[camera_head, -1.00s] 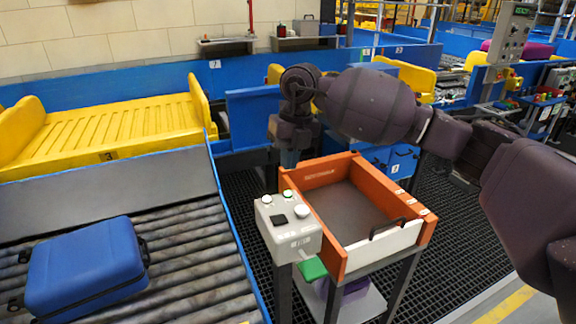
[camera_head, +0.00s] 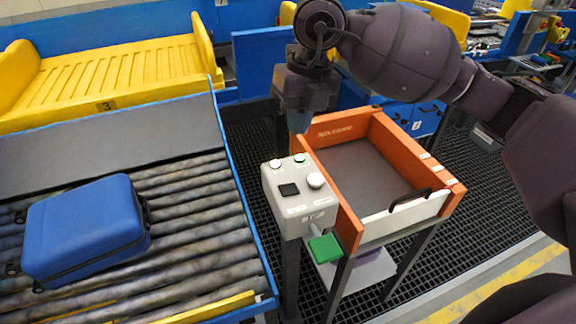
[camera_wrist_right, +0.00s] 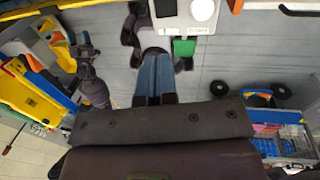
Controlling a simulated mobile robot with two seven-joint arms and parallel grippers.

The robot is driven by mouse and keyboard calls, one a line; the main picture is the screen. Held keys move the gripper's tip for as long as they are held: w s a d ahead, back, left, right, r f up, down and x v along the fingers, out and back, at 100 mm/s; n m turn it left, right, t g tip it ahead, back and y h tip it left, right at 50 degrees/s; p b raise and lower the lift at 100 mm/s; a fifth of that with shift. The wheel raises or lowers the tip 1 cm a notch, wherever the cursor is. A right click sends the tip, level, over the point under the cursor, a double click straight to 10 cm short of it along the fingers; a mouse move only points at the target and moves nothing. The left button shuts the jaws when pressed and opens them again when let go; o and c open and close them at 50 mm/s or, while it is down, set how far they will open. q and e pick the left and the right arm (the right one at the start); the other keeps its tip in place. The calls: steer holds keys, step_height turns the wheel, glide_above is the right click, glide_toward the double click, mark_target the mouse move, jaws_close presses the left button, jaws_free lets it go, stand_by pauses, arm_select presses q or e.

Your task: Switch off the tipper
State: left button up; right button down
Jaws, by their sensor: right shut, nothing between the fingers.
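The tipper (camera_head: 449,207) is an orange tray on dark legs with a white front lip and a black handle. A white control box (camera_head: 291,219) is at its left side. The box has two small round lit buttons (camera_head: 299,158), a black square (camera_head: 289,189) and a white round knob (camera_head: 316,180). A green paddle (camera_head: 325,248) hangs below the box; it also shows in the right wrist view (camera_wrist_right: 184,47). My right gripper (camera_head: 298,127) is shut and empty, pointing down behind the box's far edge, apart from the buttons. Its blue fingers show in the wrist view (camera_wrist_right: 155,78). My left gripper is out of view.
A blue suitcase (camera_head: 84,232) lies on the roller conveyor (camera_head: 190,215) at left. A yellow slatted chute (camera_head: 115,73) is behind it. A dark grate floor (camera_head: 480,200) lies right of the tipper. A blue wall (camera_head: 256,58) stands behind.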

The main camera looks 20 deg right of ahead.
mark_target(285, 190)
steer(key=shift+m, duration=0.3)
steer(key=f, duration=0.4)
steer(key=a+f, duration=0.1)
steer(key=f, duration=0.4)
steer(key=a+f, duration=0.1)
steer(key=f, duration=0.3)
steer(key=shift+s+a+f+p, duration=0.1)
steer(key=shift+s+f+p, duration=0.1)
steer(key=shift+s+p, duration=0.1)
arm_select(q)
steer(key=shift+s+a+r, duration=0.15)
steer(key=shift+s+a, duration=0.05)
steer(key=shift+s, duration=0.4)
arm_select(e)
steer(key=shift+f, duration=0.25)
